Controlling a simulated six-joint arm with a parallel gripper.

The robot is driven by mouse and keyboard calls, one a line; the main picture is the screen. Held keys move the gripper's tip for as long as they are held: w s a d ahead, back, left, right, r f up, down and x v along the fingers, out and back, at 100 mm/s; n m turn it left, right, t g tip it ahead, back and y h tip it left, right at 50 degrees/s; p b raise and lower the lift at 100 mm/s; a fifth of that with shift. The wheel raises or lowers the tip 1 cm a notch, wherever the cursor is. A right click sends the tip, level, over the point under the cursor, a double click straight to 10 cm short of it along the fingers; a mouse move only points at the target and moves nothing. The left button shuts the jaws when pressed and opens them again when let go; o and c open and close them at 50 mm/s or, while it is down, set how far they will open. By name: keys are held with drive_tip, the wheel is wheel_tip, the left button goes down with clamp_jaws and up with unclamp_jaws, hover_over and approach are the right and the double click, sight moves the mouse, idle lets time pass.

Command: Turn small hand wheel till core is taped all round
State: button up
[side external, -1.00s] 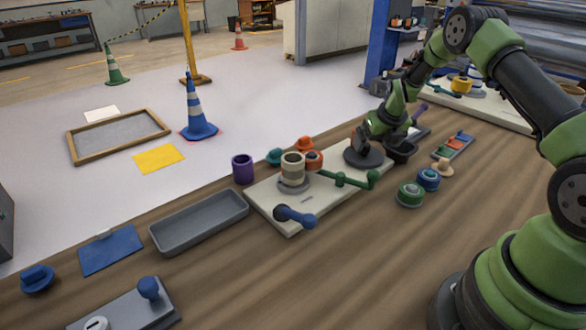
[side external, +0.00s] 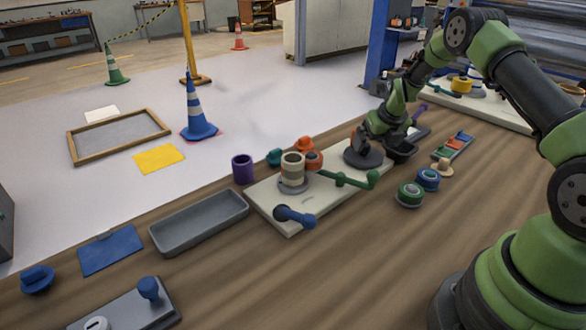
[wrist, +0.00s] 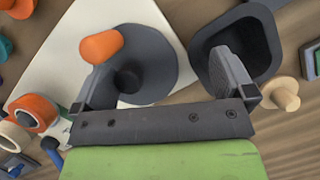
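A dark grey wheel (side external: 366,157) with an orange knob lies on the right part of the cream board (side external: 270,206). The wheel (wrist: 155,65) and knob (wrist: 101,46) also show in the wrist view, with the knob near the left finger. My gripper (wrist: 163,65) is open above the wheel's right side, its fingers apart with nothing held between them. Whether a finger touches the knob is unclear. The core (side external: 292,172), a cream and dark banded cylinder, stands on a grey base on the board. How far tape goes round it cannot be told.
A green crank (side external: 350,180) and a blue crank (side external: 295,215) stick out over the board. Green and blue rolls (side external: 410,194) sit in front.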

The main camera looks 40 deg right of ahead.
drive_tip(key=shift+m+h, duration=0.3)
drive_tip(key=shift+m, duration=0.1)
drive_tip(key=s+d, duration=0.2)
drive_tip(key=d, duration=0.1)
drive_tip(key=shift+s+d+f, duration=0.1)
drive_tip(key=shift+s+d, duration=0.05)
drive_tip(key=shift+d, duration=0.15)
drive_tip(key=shift+d+r, duration=0.15)
drive_tip(key=shift+r, duration=1.8)
drive_tip(key=shift+a+r, duration=0.15)
drive_tip(key=shift+r, duration=0.7)
drive_tip(key=shift+a+r, duration=0.1)
drive_tip(key=shift+r, duration=0.7)
drive_tip(key=shift+r, duration=0.1)
drive_tip(key=s+a+r+n+t+y, duration=0.1)
drive_tip(key=s+a+r+n, duration=0.2)
drive_tip(key=a+r+n, duration=0.65)
drive_tip(key=s+a+r+n+t+y, duration=0.1)
drive_tip(key=s+a+r+n, duration=0.2)
drive_tip(key=a+r+n, duration=0.65)
drive_tip(key=s+a+n+y, duration=0.1)
drive_tip(key=s+a+n, duration=0.4)
drive_tip(key=s+n, duration=0.3)
drive_tip(key=s+a+n+t+y, duration=0.1)
drive_tip(key=s+a+n, duration=0.4)
drive_tip(key=s+n, duration=0.3)
drive_tip(key=n, duration=0.3)
drive_tip(key=shift+a, duration=0.4)
